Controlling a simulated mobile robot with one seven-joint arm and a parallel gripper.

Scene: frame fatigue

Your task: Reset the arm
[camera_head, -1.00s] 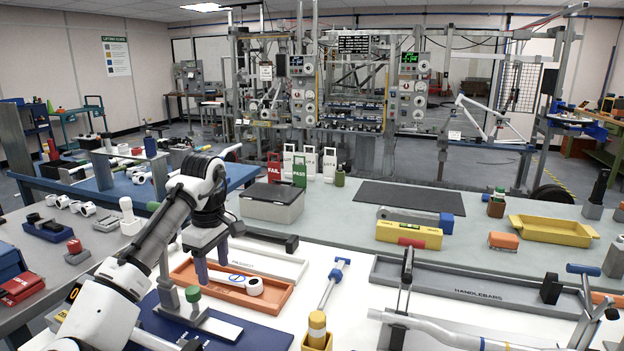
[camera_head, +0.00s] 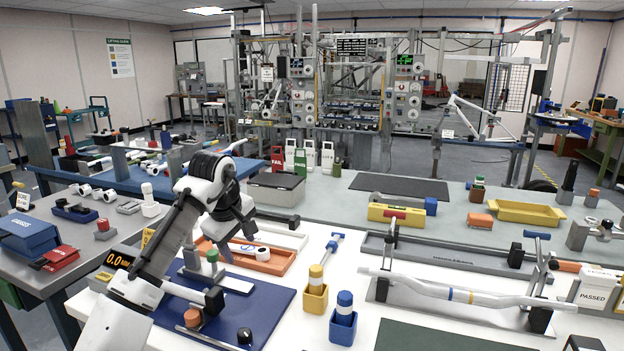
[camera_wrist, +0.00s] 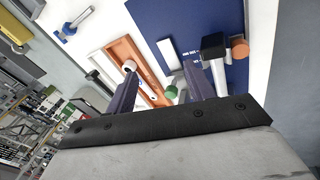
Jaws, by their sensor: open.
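My gripper (camera_head: 230,246) hangs from my bent arm at the left centre in the head view, in front of the orange tray. In the wrist view its two dark fingers (camera_wrist: 160,88) stand apart, with nothing held between them. The orange tray (camera_head: 272,266) holds a white round part (camera_head: 262,254); both also show in the wrist view, the tray (camera_wrist: 150,72) beyond the fingers and the part (camera_wrist: 130,66) near the left finger. My arm partly hides the tray in the head view.
A blue mat (camera_head: 262,308) with a green-knobbed fixture (camera_head: 212,256) lies close to my arm. Yellow (camera_head: 315,299) and blue (camera_head: 343,327) holders stand to its right. A grey-black box (camera_head: 275,190) stands behind.

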